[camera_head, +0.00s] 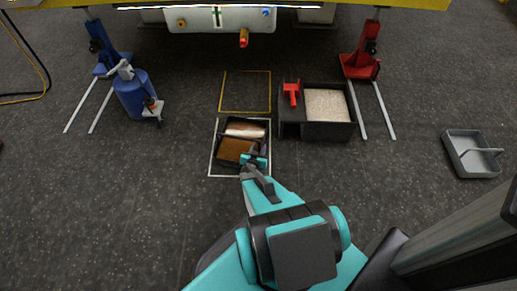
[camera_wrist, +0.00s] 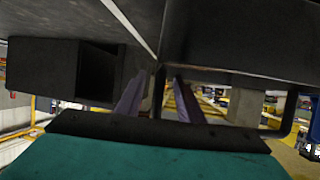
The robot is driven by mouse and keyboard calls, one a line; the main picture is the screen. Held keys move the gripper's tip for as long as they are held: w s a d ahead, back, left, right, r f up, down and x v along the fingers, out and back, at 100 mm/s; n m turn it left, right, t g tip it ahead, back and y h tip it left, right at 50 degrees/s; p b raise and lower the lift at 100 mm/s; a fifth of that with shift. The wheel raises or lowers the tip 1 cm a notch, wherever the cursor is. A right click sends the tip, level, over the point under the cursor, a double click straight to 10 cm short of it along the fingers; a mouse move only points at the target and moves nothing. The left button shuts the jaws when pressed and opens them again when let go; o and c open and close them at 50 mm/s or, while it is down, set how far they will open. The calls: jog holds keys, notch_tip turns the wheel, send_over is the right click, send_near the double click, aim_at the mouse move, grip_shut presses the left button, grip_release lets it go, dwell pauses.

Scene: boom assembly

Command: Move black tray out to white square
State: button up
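The black tray (camera_head: 224,132) lies on the floor inside the white square outline (camera_head: 211,160). It has one compartment with a pale filling and one with a brown filling. My gripper (camera_head: 251,168) is at the tray's lower right edge in the head view, and my wrist hides that corner. In the wrist view, my gripper's two fingers (camera_wrist: 158,98) stand apart with a thin dark part between them. Some background shows beside that part, so the fingers look open around it. The tray's dark underside or wall (camera_wrist: 245,40) fills the upper right of the wrist view.
An empty yellow square outline (camera_head: 245,111) lies just behind the tray. A dark bin (camera_head: 317,130) with pale granules and a red item stands close on the right.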

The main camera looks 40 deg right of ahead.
jog(key=shift+s+a, duration=0.1)
dwell(0.3)
jog(key=shift+s+a+r+b, duration=0.2)
jog(key=shift+a+b, duration=0.1)
jog(key=shift+b, duration=0.05)
jog(key=b+v, duration=0.7)
jog(key=v, duration=0.5)
jog(key=shift+s+a+b, duration=0.2)
jog(key=shift+a+b, duration=0.05)
jog(key=shift+b, duration=0.05)
dwell(0.3)
jog(key=shift+r, duration=0.15)
dwell(0.5)
